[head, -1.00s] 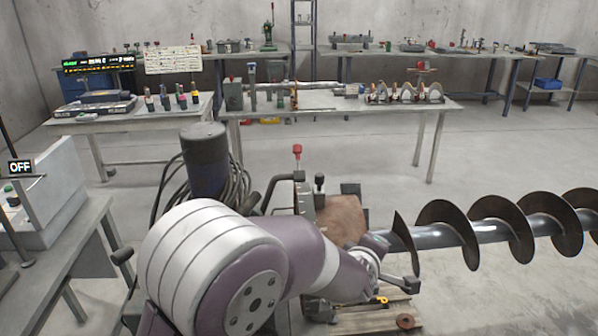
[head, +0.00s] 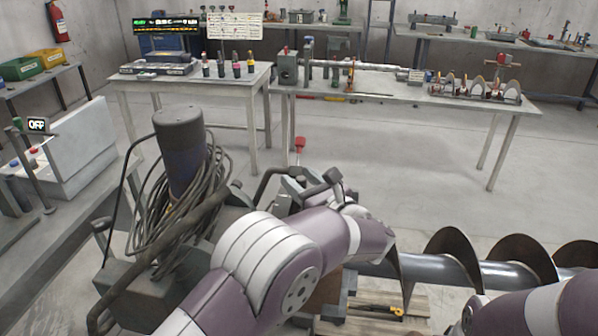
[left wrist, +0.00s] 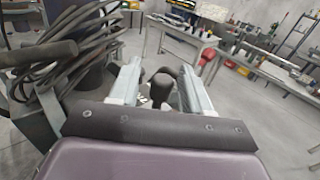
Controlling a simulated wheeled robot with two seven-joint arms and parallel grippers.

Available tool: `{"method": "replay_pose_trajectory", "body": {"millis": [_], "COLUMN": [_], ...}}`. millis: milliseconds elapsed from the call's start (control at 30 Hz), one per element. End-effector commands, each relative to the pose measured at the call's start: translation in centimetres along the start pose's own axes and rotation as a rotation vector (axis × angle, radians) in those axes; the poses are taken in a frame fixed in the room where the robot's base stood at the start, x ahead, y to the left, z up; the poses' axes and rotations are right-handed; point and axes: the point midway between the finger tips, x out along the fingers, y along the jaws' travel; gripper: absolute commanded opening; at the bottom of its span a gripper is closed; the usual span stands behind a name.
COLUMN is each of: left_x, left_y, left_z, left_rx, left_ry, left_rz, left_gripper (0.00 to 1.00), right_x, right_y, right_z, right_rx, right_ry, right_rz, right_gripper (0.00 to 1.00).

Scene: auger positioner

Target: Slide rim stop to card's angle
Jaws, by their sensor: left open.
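The positioner is mostly hidden behind my left arm in the head view. A red-knobbed lever (head: 299,144) stands upright above it. A black knob (head: 333,175) shows just right of that lever. In the left wrist view a black knob (left wrist: 161,84) on a short post sits between the two silver fingers of my left gripper (left wrist: 161,72). The fingers are spread, with visible gaps to the knob. I cannot tell for sure whether this knob belongs to the rim stop. A white card with printed marks (head: 235,26) stands at the back table. Its angle is too small to read.
A dark auger (head: 450,268) extends to the right from the positioner. Coiled cables (head: 190,210) hang around a dark cylinder (head: 180,150) at the left. An OFF display (head: 37,124) stands on the left bench. A yellow-handled tool (head: 382,311) lies on the pallet.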

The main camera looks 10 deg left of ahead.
Motion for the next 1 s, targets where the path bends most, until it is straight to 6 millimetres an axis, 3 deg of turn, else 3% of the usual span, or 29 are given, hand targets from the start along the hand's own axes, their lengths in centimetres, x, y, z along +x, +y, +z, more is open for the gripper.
{"method": "replay_pose_trajectory", "body": {"millis": [333,500,767,1000], "left_x": [0.8,0.8,1.1,2.9], "left_y": [0.0,0.0,-0.3,-2.0], "left_z": [-0.1,-0.1,0.0,-0.1], "left_rx": [0.001,0.001,0.010,0.084], "left_ry": [0.001,0.001,0.011,0.087], "left_rz": [-0.001,-0.001,-0.001,0.000], "left_gripper": [0.48,0.00,0.00,0.00], "right_x": [-0.2,-0.2,-0.1,-0.2], "right_y": [0.0,0.0,0.0,0.0], "right_z": [0.0,0.0,0.0,0.0], "right_rx": [0.000,0.000,0.000,0.000], "right_ry": [0.000,0.000,0.000,0.000], "right_rz": [0.000,0.000,0.000,0.000], "right_gripper": [0.43,0.43,0.43,0.43]}}
